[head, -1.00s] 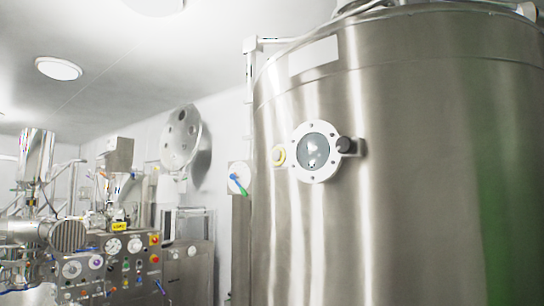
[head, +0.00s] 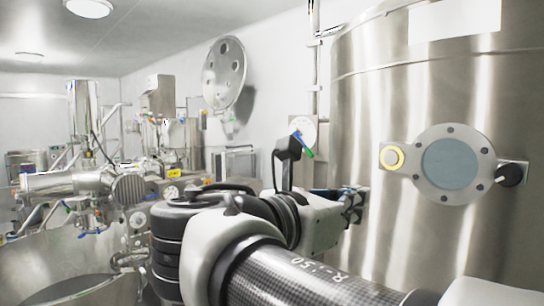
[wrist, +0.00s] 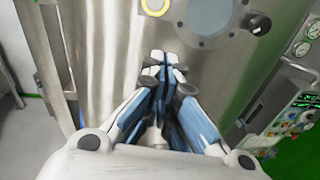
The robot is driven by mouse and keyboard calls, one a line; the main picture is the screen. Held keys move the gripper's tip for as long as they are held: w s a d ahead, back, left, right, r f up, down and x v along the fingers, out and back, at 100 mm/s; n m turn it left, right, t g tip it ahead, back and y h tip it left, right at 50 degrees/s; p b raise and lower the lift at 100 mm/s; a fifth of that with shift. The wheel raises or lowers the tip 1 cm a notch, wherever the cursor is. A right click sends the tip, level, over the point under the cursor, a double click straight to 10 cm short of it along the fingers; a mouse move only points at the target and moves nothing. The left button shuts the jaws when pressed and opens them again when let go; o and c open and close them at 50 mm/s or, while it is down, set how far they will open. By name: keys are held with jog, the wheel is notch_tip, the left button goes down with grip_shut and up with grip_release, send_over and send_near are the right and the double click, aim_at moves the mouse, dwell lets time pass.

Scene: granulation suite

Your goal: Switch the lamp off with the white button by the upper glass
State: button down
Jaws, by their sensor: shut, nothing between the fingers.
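The white button (head: 392,158) has a yellow ring and sits on the steel tank just left of the round glass (head: 452,165) in its bolted flange. The button shows at the top edge of the wrist view (wrist: 155,5), with the glass (wrist: 210,14) to its right. My gripper (head: 357,204) is shut and empty, left of and below the button, apart from it. In the wrist view its closed fingertips (wrist: 164,58) point toward the tank wall below the button. Whether the lamp is lit is unclear.
A black knob (head: 511,174) sticks out right of the glass. The tall steel tank (head: 365,110) fills the right side. A wall-mounted disc (head: 224,73) and process machines (head: 90,185) stand at the left.

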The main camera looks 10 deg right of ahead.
aim_at(391, 158)
jog(key=r, duration=0.1)
jog(key=a+r, duration=0.1)
jog(key=r+n, duration=0.1)
jog(key=shift+w+a+r+t+h, duration=0.25)
jog(key=shift+w+a+t+h, duration=0.05)
jog(key=shift+w+t+h, duration=0.1)
jog(key=shift+d, duration=0.15)
jog(key=p+x, duration=0.2)
jog(key=x, duration=1.2)
